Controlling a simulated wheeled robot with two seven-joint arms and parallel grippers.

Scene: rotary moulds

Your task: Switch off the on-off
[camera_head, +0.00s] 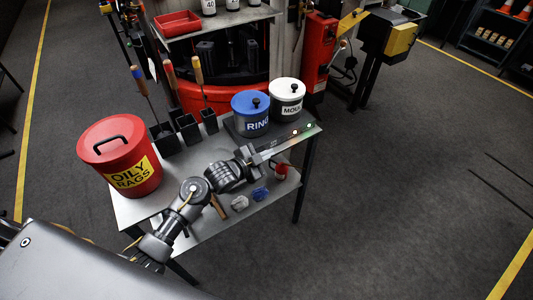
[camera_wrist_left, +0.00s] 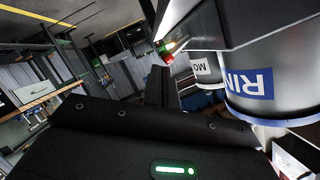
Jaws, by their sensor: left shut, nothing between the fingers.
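A light metal strip at the front right edge of the table carries a small reddish light (camera_head: 295,131) and a small greenish light (camera_head: 309,125). In the left wrist view a green and red lit part (camera_wrist_left: 164,52) shows just beyond the finger tips. I cannot tell which of these is the on-off, or its position. My left gripper (camera_head: 259,155) is shut and empty at the near left end of the strip. Its dark fingers also show in the left wrist view (camera_wrist_left: 158,86). I cannot tell whether they touch anything. My right gripper is not in view.
A blue-lidded RING pot (camera_head: 250,118) and a white-lidded MOULD pot (camera_head: 287,104) stand just behind the strip. A red OILY RAGS bin (camera_head: 123,160) and black tool holders (camera_head: 188,128) fill the left of the table (camera_head: 131,211). The floor on the right is clear.

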